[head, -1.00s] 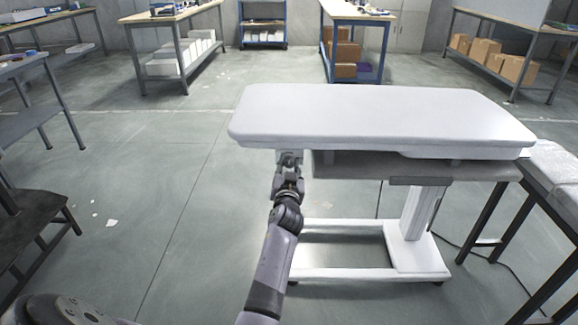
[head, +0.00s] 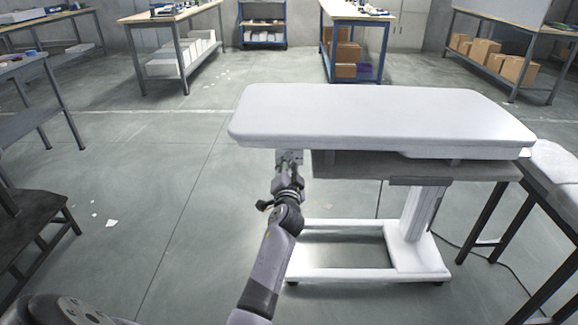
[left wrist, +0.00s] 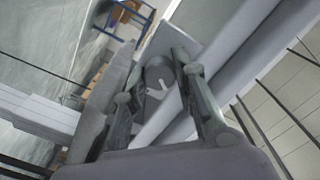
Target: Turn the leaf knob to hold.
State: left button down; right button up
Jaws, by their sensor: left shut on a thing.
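The white lift table (head: 380,112) stands ahead, its top above my left gripper. My left gripper (head: 289,160) is below the left part of the near edge of the top. In the left wrist view a round grey knob (left wrist: 158,76) with a pale pointer mark sits between the two fingers of my left gripper (left wrist: 158,62), which is shut on it. A flat grey plate shows behind the knob. In the head view the knob is hidden by the gripper and table edge, and I cannot read any label. My right gripper is not in view.
The table's white column (head: 418,210) and base frame (head: 345,274) stand right of my forearm. A padded bench (head: 556,170) is close at the right, with a cable on the floor.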

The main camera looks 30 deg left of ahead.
pick_arm(q)
jog(key=m, duration=0.3)
jog(key=shift+r, duration=0.1)
jog(key=shift+m+p, duration=0.35)
jog(key=shift+m, duration=1.65)
jog(key=shift+m+p, duration=0.5)
jog(key=shift+m, duration=0.6)
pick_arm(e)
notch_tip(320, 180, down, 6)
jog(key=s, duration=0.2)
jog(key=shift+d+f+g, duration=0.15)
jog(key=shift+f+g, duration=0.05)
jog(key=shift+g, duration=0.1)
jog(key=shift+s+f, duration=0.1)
pick_arm(q)
jog(key=c, duration=1.3)
grip_release()
jog(key=shift+w, duration=0.1)
